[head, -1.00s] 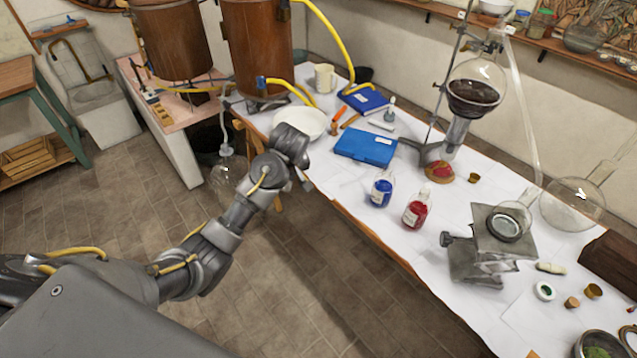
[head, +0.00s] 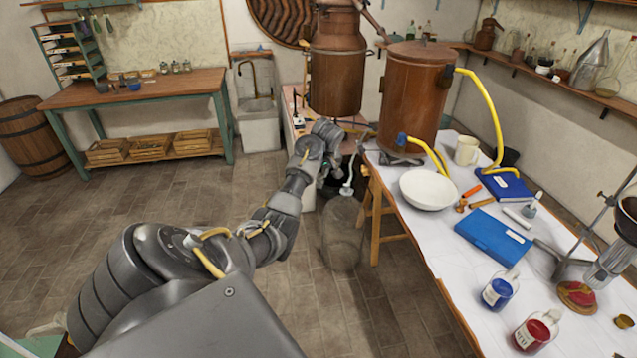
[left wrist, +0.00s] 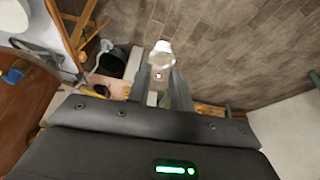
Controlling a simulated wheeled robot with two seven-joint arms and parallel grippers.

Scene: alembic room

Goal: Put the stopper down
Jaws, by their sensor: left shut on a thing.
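My left gripper (left wrist: 160,74) is shut on a clear, pale glassy stopper (left wrist: 162,50), which shows between and beyond the fingertips in the left wrist view. The floor lies behind it there. In the head view my left gripper (head: 331,166) is beyond the left end of the white-covered table, mostly hidden by my own wrist. The stopper cannot be made out in the head view. My right gripper is not in view.
The white-covered table (head: 420,233) holds a white bowl (head: 429,189), blue case (head: 493,237), mug (head: 466,150) and bottles. Copper vessels (head: 412,97) stand behind. A large clear glass vessel (head: 343,232) stands below my gripper. A wooden bench (head: 140,90) is far left.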

